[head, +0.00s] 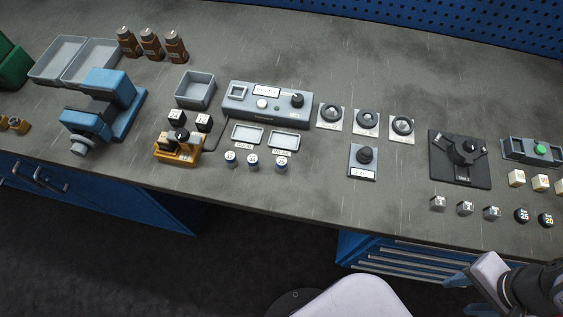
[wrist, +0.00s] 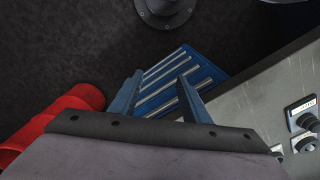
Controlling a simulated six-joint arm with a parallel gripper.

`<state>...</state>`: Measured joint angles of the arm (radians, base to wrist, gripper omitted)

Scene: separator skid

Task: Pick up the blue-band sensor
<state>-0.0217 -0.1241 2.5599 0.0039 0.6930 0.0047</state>
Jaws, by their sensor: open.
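Three small round pieces with blue sides and pale marked tops stand in a row near the bench's front edge in the head view: a left one (head: 230,159), a middle one (head: 253,161) and a right one (head: 281,163). I cannot tell which, if any, is the blue-band sensor. My gripper (head: 456,281) is low at the right, in front of the bench and far from them. In the wrist view my gripper (wrist: 160,77) is open and empty, its two blue fingers apart over blue drawers. The wrist view shows none of these pieces.
A blue vise (head: 106,93) stands farther left.

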